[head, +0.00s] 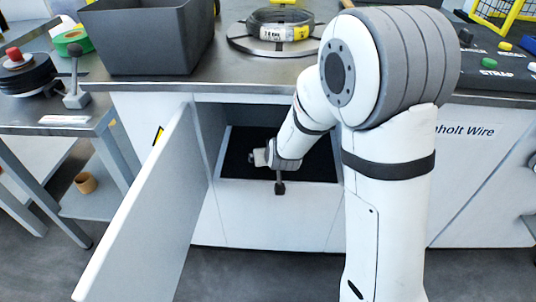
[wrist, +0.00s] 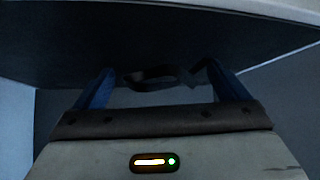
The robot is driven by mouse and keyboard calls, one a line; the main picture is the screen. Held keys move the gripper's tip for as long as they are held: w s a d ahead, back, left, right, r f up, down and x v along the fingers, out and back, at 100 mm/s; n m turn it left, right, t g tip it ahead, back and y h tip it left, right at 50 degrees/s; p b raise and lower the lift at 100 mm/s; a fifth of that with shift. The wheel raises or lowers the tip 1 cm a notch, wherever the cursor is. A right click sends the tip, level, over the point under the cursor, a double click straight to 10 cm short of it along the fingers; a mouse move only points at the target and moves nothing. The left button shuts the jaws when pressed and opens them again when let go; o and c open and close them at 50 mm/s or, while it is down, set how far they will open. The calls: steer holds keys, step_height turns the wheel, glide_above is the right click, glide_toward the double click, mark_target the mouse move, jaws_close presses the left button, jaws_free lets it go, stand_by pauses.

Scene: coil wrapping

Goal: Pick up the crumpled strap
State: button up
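A dark brown, bent strap (wrist: 150,84) lies in the dim space ahead of my gripper in the wrist view. Its looped part shows between the two blue fingers, and a crooked part reaches toward the right finger. My gripper (wrist: 158,72) is open, its fingers wide apart on either side of the strap; I cannot tell whether either touches it. In the head view my arm reaches into an open cabinet (head: 212,205) under the counter, with my gripper (head: 260,157) inside. The strap cannot be made out in the head view.
The cabinet door (head: 150,215) stands open to the left. The counter edge lies above the opening. On the counter are a grey bin (head: 145,38) and a coil (head: 280,28) on a round stand. A side table (head: 75,120) stands at the left.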

steer(key=shift+c, duration=0.7)
